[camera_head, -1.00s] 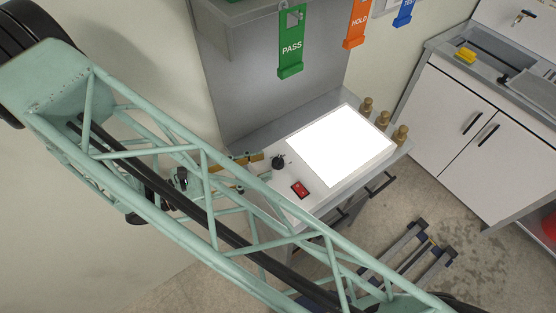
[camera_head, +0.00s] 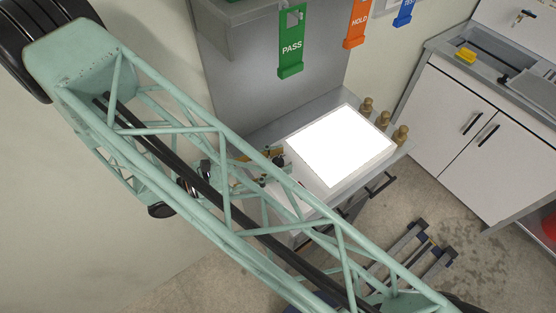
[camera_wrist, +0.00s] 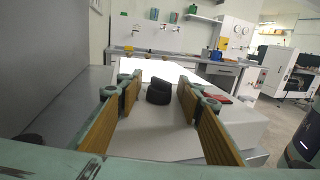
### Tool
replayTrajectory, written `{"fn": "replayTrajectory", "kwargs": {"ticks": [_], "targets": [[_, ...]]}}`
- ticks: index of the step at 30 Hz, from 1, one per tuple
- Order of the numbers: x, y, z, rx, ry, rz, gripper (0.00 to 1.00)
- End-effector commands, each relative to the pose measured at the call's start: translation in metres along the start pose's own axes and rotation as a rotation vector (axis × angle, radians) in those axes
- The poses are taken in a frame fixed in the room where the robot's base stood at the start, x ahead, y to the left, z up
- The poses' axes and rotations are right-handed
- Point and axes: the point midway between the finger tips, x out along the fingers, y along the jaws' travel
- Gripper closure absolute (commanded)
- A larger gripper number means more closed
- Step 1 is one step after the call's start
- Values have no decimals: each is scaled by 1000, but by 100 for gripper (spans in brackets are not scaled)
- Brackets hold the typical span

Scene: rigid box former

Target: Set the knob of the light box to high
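The light box (camera_head: 388,155) has a bright white panel (camera_head: 340,146), also seen at the back in the wrist view (camera_wrist: 160,69). Its black knob (camera_wrist: 158,92) stands on the pale top in front of the panel. Only part of the knob (camera_head: 278,160) shows in the head view. My gripper (camera_wrist: 158,85) is open, with one tan-padded finger on each side of the knob in the wrist view. I cannot tell whether the fingertips have reached beside it. No contact is visible. The knob's setting cannot be read.
A red switch (camera_wrist: 218,98) is right of the knob, close to the right finger. Several brass-coloured pieces (camera_head: 384,118) stand along the box's far right side. A grey wall panel (camera_head: 270,85) rises behind. Green PASS (camera_head: 291,45) and orange HOLD (camera_head: 357,22) tags hang above.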

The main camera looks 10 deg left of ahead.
Motion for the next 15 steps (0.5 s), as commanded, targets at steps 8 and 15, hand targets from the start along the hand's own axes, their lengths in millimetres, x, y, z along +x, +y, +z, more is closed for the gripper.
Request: {"fn": "replayTrajectory", "kwargs": {"ticks": [8, 15], "targets": [[0, 0, 0, 0, 0, 0, 90], [0, 1, 0, 2, 0, -31, 90]]}}
